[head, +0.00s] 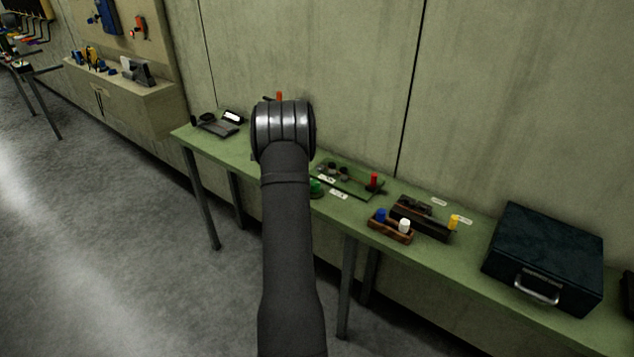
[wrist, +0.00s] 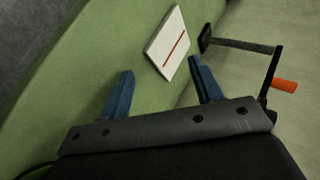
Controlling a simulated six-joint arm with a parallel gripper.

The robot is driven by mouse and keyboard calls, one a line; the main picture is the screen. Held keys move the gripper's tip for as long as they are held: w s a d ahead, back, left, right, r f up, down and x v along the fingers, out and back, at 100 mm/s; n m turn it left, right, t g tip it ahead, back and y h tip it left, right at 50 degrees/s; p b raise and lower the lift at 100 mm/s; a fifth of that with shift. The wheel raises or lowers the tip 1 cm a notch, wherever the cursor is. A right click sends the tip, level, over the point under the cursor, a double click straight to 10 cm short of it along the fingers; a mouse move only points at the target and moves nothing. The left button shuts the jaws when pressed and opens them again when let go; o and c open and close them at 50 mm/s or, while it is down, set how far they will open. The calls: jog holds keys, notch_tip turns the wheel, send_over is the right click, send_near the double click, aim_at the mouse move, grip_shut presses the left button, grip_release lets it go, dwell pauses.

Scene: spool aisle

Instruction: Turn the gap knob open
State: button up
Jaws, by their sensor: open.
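My gripper (wrist: 161,67) is open in the wrist view, its two blue fingers apart with nothing between them. Beyond the fingertips a white plate with an orange line (wrist: 167,44) lies on the green bench. To its right is a dark rod-and-crank piece (wrist: 240,45) with an orange handle (wrist: 285,86), beside and apart from the right finger. I cannot tell which part is the gap knob. In the head view my arm hides the gripper and most of this spot; an orange tip (head: 279,96) shows behind it.
The green bench (head: 458,257) runs along the wall. Right of my arm are a glass-like tray (head: 345,186) with a red knob (head: 374,181), a wooden block with blue and white knobs (head: 391,229), and a dark case (head: 547,256). A black device (head: 217,124) stands left.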

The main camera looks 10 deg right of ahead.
jog(key=s+a+r+n+t+h, duration=0.2)
jog(key=a+r+n+h, duration=0.1)
jog(key=a+h, duration=0.1)
jog(key=s+d+f+n+t+h, duration=0.1)
jog(key=s+d+f+h, duration=0.15)
jog(key=s, duration=0.45)
jog(key=s+d+f+n+t+h, duration=0.15)
jog(key=s+h, duration=0.25)
jog(key=s, duration=0.4)
jog(key=s+d+f+n+h, duration=0.1)
jog(key=s+d+f+h, duration=0.15)
jog(key=s, duration=0.45)
jog(key=shift+m, duration=0.25)
jog(key=x, duration=1.6)
jog(key=shift+w+d+r, duration=0.1)
jog(key=shift+d+r, duration=0.1)
jog(key=shift+d, duration=0.25)
jog(key=shift+c, duration=0.2)
jog(key=shift+t, duration=0.25)
jog(key=c, duration=0.9)
